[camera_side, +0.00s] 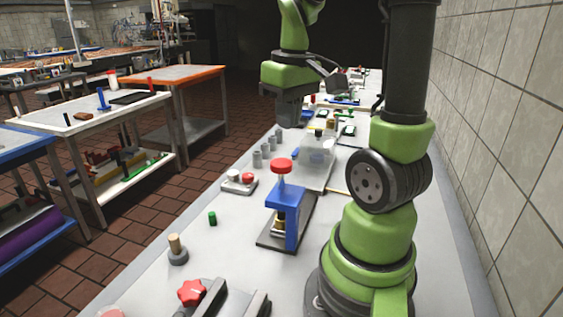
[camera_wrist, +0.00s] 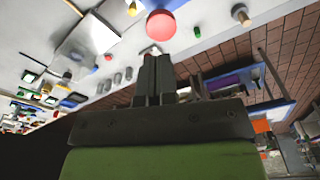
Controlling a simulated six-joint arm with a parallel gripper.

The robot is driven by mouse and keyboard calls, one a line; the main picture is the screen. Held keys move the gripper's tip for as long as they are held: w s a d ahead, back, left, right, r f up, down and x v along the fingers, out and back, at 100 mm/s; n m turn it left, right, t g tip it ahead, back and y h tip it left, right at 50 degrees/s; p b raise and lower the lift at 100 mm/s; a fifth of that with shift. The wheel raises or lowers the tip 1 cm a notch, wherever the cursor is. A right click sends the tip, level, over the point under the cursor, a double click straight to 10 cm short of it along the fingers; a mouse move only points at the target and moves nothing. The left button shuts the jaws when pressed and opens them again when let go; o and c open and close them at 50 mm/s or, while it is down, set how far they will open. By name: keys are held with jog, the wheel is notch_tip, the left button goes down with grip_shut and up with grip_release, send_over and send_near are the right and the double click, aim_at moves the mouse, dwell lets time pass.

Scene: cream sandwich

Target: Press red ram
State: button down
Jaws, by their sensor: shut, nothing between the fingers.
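The press stands upright on a dark base plate, with a brassy part low inside the frame. In the wrist view the red cap (camera_wrist: 161,26) shows just beyond the fingertips. My gripper (camera_side: 290,122) points down with its fingers together and nothing between them. In the side view it is above and behind the press, apart from the cap. Its shut fingers (camera_wrist: 156,58) also show in the wrist view, where the gap to the cap is hard to judge.
A small box with white and red buttons (camera_side: 239,181) stands left of the press, with several grey cylinders (camera_side: 265,151) behind it. A green cylinder (camera_side: 212,218), a wooden-topped post (camera_side: 177,250) and a red star knob (camera_side: 191,292) stand nearer. A tiled wall (camera_side: 500,130) bounds the right.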

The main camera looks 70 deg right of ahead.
aim_at(285, 164)
jog(key=shift+w+d+f, duration=0.1)
jog(key=shift+w+f, duration=0.05)
jog(key=shift+f, duration=1.6)
jog(key=shift+w+d+f, duration=0.1)
jog(key=shift+w+f, duration=0.05)
jog(key=shift+f, duration=1.6)
jog(key=shift+a+f, duration=0.1)
jog(key=shift+f, duration=1.25)
jog(key=shift+s+a+r, duration=0.25)
jog(key=shift+s+a, duration=0.1)
jog(key=shift+s, duration=0.4)
jog(key=shift+s+a+r, duration=0.25)
jog(key=shift+s+a, duration=0.05)
jog(key=shift+s, duration=0.4)
